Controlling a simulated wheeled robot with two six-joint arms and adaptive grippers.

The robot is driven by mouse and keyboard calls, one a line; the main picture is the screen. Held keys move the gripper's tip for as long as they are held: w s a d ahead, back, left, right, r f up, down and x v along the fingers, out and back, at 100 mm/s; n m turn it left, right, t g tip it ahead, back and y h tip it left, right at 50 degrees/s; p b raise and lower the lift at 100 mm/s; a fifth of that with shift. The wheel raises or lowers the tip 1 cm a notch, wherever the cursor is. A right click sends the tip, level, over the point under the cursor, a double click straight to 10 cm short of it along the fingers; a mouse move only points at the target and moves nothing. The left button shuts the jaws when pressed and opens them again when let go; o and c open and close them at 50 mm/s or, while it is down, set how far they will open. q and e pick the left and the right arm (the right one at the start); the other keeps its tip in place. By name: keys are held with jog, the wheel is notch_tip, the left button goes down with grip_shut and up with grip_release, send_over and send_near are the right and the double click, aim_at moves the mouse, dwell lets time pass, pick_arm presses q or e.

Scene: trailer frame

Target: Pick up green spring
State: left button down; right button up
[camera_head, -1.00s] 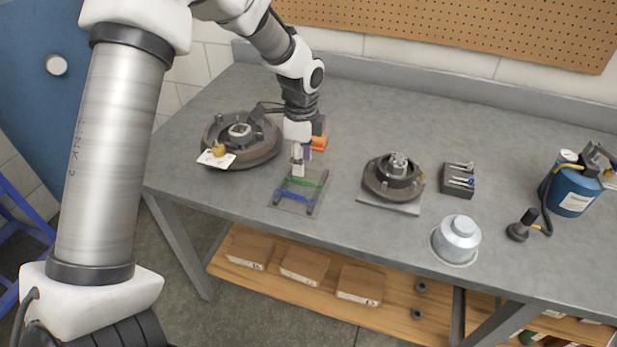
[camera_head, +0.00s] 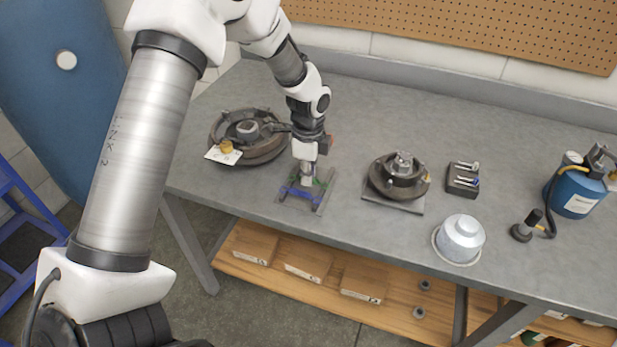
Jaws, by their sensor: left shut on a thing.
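A green spring (camera_head: 319,183) lies at the back part of a small clear tray (camera_head: 321,206) on the grey bench, with a blue spring (camera_head: 300,193) in front of it. My left gripper (camera_head: 307,182) points down over the tray with its fingertips at the green spring. It is shut on the green spring, which it partly hides. The spring is still low, at about tray height; I cannot tell if it touches the tray. My right gripper is not in view.
A large brake drum (camera_head: 262,149) with a white tag stands left of the tray. A hub (camera_head: 399,178) on a plate, a dark block (camera_head: 463,179), a silver cap (camera_head: 460,238) and a blue canister (camera_head: 575,192) stand to the right. Boxes (camera_head: 304,263) lie on the lower shelf.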

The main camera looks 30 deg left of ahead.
pick_arm(q)
jog(key=shift+r, duration=0.45)
jog(key=shift+s+d+r+b, duration=0.15)
jog(key=shift+d+r+b, duration=0.1)
jog(key=shift+r, duration=0.4)
jog(key=shift+s+d+r+b, duration=0.1)
jog(key=shift+s+r+b, duration=0.1)
jog(key=shift+r, duration=0.4)
jog(key=s+d+r+p, duration=0.1)
jog(key=s+d+r, duration=0.3)
jog(key=s+d, duration=0.6)
jog(key=shift+d+r, duration=0.35)
jog(key=shift+d, duration=0.2)
